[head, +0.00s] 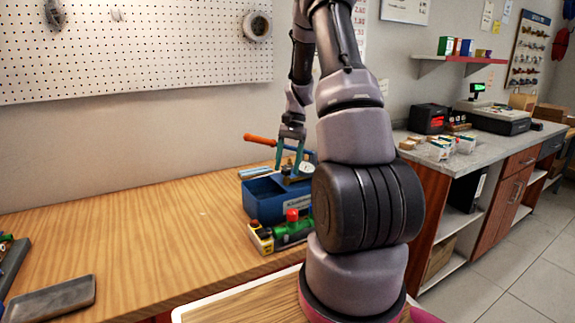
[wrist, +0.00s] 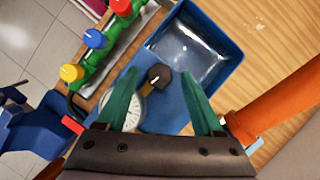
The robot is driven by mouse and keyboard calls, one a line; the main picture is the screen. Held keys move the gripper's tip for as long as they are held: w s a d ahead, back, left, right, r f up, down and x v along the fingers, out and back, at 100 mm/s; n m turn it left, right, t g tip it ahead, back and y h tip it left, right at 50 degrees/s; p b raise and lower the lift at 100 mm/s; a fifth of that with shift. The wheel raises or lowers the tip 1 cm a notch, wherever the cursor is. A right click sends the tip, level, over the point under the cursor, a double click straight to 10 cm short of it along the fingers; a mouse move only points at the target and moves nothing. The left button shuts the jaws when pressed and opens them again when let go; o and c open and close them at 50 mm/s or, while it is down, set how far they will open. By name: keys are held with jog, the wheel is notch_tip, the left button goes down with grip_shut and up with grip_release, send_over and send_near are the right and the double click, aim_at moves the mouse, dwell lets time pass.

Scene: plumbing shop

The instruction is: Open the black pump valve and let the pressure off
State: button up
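The blue pump (head: 262,201) stands on the wooden bench, with an open tank that also shows in the wrist view (wrist: 224,32). Its black valve knob (wrist: 159,76) shows between my fingers in the wrist view. A round white gauge (wrist: 134,110) is beside the knob, partly covered by a finger. The pump's orange handle (wrist: 282,108) runs off to the right. My gripper (head: 287,168) points down over the pump. Its teal fingers are apart, one on each side of the knob, with a visible gap; I cannot tell their exact height against it.
A green manifold (wrist: 112,42) with red, blue and yellow knobs stands close beside the pump. A dark grey tray (head: 53,298) lies at the bench's front left. The bench middle (head: 150,232) is clear. A pegboard wall (head: 150,50) rises behind.

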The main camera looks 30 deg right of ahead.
jog(key=v, duration=1.1)
jog(key=shift+f, duration=0.1)
jog(key=s+a+r+n+t+h, duration=0.1)
jog(key=s+a+r+n+t, duration=0.1)
jog(key=s+a+r, duration=0.4)
jog(key=s+a+r+n+t, duration=0.1)
jog(key=s+a+r+t, duration=0.2)
jog(key=r, duration=0.4)
jog(key=s+a+r+n+t, duration=0.1)
jog(key=s+a+r+t, duration=0.1)
jog(key=s+a, duration=0.2)
jog(key=s+a+r+n+t, duration=0.1)
jog(key=s+a, duration=0.4)
jog(key=s, duration=0.5)
jog(key=shift+r+n+t+h, duration=0.3)
jog(key=shift+r+n+t, duration=0.1)
jog(key=shift+n+t, duration=0.4)
